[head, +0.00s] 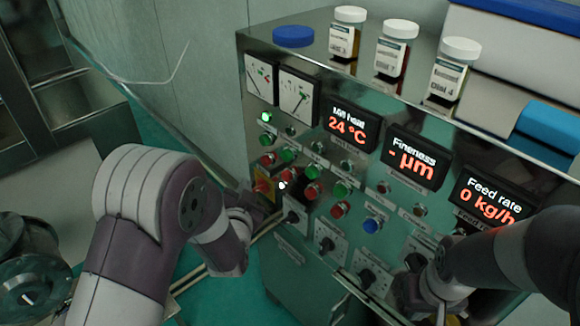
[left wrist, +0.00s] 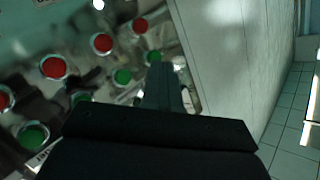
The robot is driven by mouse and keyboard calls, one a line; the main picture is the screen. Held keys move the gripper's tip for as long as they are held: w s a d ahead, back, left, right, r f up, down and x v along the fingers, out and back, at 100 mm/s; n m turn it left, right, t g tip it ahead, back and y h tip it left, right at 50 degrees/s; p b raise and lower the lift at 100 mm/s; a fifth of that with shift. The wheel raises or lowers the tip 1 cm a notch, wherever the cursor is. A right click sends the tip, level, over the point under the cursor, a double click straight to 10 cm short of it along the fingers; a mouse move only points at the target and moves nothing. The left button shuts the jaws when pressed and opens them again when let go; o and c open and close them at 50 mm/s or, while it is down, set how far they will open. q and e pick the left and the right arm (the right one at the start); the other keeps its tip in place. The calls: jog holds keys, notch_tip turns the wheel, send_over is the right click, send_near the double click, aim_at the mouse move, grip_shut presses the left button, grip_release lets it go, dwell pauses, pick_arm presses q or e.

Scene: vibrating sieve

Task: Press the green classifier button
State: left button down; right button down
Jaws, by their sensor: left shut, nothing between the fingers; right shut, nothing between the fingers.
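The control panel carries several green buttons, among them a left one (head: 287,154), a middle one (head: 312,170) and a right one (head: 342,188). Their labels are too small to read, so I cannot tell which is the classifier button. My left gripper (head: 262,207) is shut and empty, close to the panel's lower left side in the head view. In the left wrist view its fingers (left wrist: 165,85) are together, near a green button (left wrist: 153,57) and another green button (left wrist: 122,76); contact cannot be told. My right gripper (head: 436,303) is shut, low by the panel's right side, partly hidden.
Displays (head: 352,124) and dials (head: 297,96) sit above. Jars (head: 395,47) and a blue lid (head: 293,36) stand on top. A metal vessel (head: 30,265) is at left.

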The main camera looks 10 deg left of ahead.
aim_at(286, 156)
pick_arm(q)
jog(key=shift+w+r+m+t, duration=0.1)
jog(key=shift+r+m+t, duration=0.2)
jog(key=shift+r, duration=0.25)
jog(key=w+d, duration=0.5)
jog(key=w, duration=0.2)
jog(key=shift+d, duration=0.15)
jog(key=shift+w, duration=0.1)
dwell(1.8)
jog(key=shift+w+d, duration=0.25)
